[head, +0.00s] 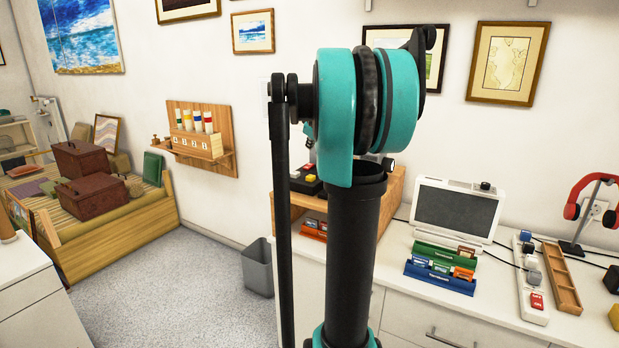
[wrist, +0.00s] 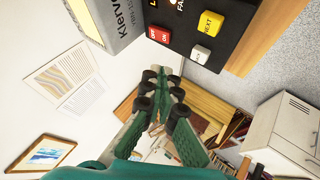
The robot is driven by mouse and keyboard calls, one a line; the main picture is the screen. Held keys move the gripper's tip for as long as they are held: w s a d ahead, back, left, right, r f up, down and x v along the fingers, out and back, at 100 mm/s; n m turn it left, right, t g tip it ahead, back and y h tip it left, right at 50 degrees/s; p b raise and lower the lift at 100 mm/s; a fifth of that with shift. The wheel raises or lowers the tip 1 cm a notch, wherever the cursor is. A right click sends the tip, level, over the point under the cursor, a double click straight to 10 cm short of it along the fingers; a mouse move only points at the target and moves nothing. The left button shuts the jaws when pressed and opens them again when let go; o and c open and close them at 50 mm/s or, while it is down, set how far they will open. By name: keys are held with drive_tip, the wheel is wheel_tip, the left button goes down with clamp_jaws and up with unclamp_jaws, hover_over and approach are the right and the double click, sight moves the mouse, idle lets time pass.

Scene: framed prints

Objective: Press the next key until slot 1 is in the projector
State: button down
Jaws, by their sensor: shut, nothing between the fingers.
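The projector, a grey-and-black box, shows at the top of the wrist view. Its black key panel (wrist: 185,18) carries a yellow key marked NEXT (wrist: 210,22), a white key (wrist: 200,54) and a red key (wrist: 158,36). In the head view the black box (head: 306,184) with coloured keys is partly hidden behind my arm. My gripper (wrist: 160,85) is shut and empty, below the panel in the wrist picture and apart from the keys as seen there. In the head view my gripper is hidden behind my arm. I cannot see which slot is in the projector.
The box stands on a wooden shelf unit (head: 392,205). A monitor (head: 456,209), slide racks (head: 440,276), a power strip (head: 531,290) and a red headset on a stand (head: 590,195) occupy the white counter. A grey bin (head: 258,268) stands on the floor.

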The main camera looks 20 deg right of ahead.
sight(310, 175)
drive_tip(key=shift+f, duration=4.35)
drive_tip(key=shift+f, duration=0.15)
drive_tip(key=shift+f, duration=0.25)
drive_tip(key=shift+f, duration=0.85)
drive_tip(key=shift+r, duration=3.75)
